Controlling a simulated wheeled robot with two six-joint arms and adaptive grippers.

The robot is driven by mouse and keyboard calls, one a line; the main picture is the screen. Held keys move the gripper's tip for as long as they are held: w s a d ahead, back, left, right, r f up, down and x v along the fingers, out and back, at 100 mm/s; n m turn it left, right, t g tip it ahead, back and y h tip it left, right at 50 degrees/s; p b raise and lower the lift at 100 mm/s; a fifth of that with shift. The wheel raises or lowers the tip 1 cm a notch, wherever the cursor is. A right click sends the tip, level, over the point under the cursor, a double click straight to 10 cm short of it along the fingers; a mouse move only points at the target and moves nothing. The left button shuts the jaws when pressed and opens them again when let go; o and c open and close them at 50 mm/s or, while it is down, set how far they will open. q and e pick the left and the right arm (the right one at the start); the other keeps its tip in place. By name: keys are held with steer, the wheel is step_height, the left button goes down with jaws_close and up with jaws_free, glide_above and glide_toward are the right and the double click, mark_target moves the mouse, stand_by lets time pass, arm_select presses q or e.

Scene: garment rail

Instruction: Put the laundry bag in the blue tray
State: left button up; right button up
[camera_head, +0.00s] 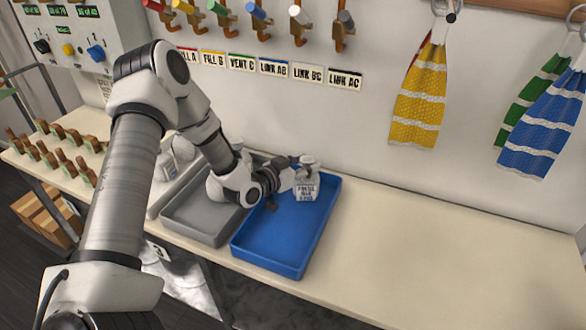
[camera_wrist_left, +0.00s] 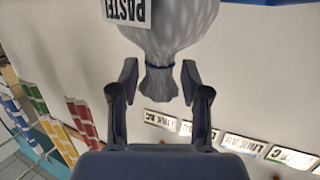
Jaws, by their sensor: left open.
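The laundry bag (camera_head: 306,186) is a small whitish bag with a printed label, at the far end of the blue tray (camera_head: 262,256). It looks upright inside the tray's outline; I cannot tell for sure whether it rests on the floor of the tray. My left gripper (camera_head: 298,168) reaches in from the left at the bag's top. In the left wrist view, the bag (camera_wrist_left: 185,25) has a gathered neck with a dark blue tie. The open fingers of my left gripper (camera_wrist_left: 160,84) stand on either side of that neck, not closed on it. My right gripper is not in view.
A grey tray (camera_head: 188,225) sits left of the blue one, partly under my left arm. Labelled hooks (camera_head: 300,25) line the wall behind. Yellow (camera_head: 418,95) and blue (camera_head: 545,125) striped cloths hang at right. The table right of the blue tray is clear.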

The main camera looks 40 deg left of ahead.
arm_select(q)
steer(key=p+v, duration=0.3)
steer(key=v, duration=0.8)
steer(key=shift+s, duration=0.15)
